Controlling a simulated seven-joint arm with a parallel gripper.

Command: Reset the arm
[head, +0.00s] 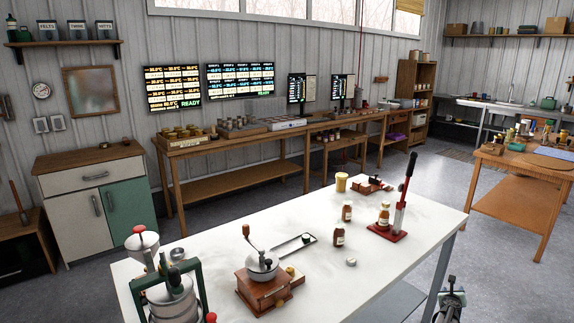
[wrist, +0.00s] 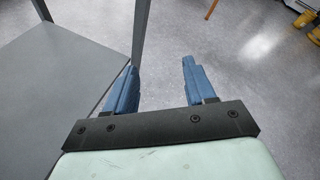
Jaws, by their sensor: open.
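My gripper (wrist: 159,72) shows in the wrist view with its two blue fingers spread apart. Nothing is between them, only the grey floor beyond. It points down beside a grey lower shelf (wrist: 65,85) and a table leg (wrist: 140,30), which are on its left in that view. In the head view, a small part of what seems to be my gripper (head: 450,298) shows at the bottom edge, right of the white table (head: 395,262) and lower than its top. The rest of my arm is out of view there.
The white table holds a wooden grinder (head: 262,284), a red lever press (head: 388,233), small brown bottles (head: 339,235) and a green-framed press (head: 170,295). A wooden workbench (head: 527,180) stands at the right. Open floor (head: 440,225) lies between the tables.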

